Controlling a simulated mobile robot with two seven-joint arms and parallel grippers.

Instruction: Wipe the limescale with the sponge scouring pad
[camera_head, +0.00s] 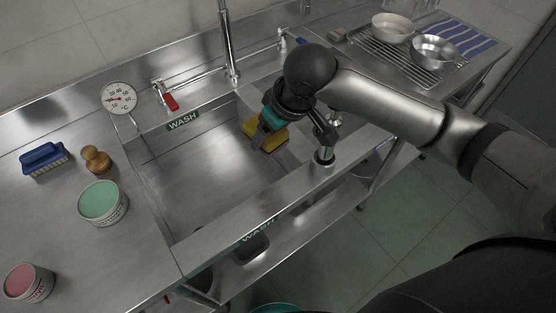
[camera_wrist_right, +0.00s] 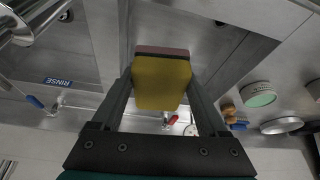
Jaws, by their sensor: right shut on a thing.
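The sponge (camera_head: 271,142) is a yellow block held over the right side of the wash sink (camera_head: 200,172). My right gripper (camera_head: 265,130) is shut on it. In the right wrist view the yellow sponge (camera_wrist_right: 161,84) sits between the two fingers, with the reddish-brown scouring pad (camera_wrist_right: 162,50) on its far face. I cannot tell whether the pad touches the steel. I cannot make out any limescale; my gripper and the sponge hide part of the sink. My left gripper is not in view.
A green tin (camera_head: 101,203), a pink tin (camera_head: 28,285), a blue brush (camera_head: 45,160) and a wooden-handled brush (camera_head: 96,159) stand on the left counter. A dial thermometer (camera_head: 117,98) and a red-levered tap (camera_head: 170,102) are behind.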

